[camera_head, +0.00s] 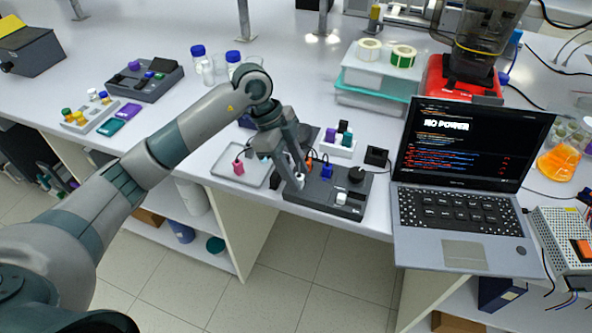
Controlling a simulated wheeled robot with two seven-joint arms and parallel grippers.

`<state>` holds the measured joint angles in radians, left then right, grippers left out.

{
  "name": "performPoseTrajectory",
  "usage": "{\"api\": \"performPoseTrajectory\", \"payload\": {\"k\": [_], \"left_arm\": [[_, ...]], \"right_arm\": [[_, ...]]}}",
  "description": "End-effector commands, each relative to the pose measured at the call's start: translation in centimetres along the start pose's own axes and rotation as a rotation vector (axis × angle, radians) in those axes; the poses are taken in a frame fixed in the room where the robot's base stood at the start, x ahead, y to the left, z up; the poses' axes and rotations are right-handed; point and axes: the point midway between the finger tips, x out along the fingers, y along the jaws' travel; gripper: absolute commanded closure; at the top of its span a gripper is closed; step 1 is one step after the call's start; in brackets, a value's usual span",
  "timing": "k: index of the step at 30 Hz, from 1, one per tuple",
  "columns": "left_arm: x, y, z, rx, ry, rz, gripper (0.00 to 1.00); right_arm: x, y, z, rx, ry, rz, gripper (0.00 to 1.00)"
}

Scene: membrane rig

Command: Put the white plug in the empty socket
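The dark rig (322,200) stands near the front edge of the bench, left of the laptop. My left gripper (296,177) reaches down over the rig's left part. A small white piece, which looks like the white plug (299,181), shows between its fingertips, and the fingers appear shut on it. Its lower end is at the rig's top, but I cannot tell whether it is in a socket. A blue plug (326,171) stands in the rig to the right, with an orange-red one (309,165) near it. The empty socket is hidden or too small to tell. My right gripper is not in view.
A grey tray (257,178) with a pink plug (238,168) lies left of the rig. A white block with coloured pieces (338,150) stands behind it. The laptop (455,190) reads "NO POWER". A small black box (376,156) stands between rig and laptop.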

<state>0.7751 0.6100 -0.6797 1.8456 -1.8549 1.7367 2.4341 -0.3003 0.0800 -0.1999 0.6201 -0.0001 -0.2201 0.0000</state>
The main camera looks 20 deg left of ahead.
Motion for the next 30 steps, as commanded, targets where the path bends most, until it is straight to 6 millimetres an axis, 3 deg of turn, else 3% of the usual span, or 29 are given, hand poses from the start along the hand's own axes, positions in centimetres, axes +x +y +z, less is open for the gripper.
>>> {"api": "performPoseTrajectory", "payload": {"k": [8, 14, 20, 27, 30], "left_arm": [[-0.2, 0.0, 0.0, 0.000, 0.000, -0.001, 0.62], [-1.6, -0.1, 0.0, 0.001, 0.001, -0.003, 0.62], [-4.7, -0.1, 0.1, 0.001, 0.000, -0.004, 0.62], [-9.5, -0.1, 0.1, 0.001, -0.001, -0.005, 0.62], [-11.6, -0.1, 0.1, 0.000, -0.001, -0.005, 0.62]], "right_arm": [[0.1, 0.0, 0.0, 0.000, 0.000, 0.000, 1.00], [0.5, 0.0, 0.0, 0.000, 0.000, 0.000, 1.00], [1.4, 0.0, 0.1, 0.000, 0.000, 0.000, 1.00], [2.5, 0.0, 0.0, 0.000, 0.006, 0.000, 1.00], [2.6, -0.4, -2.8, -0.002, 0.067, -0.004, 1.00]]}}
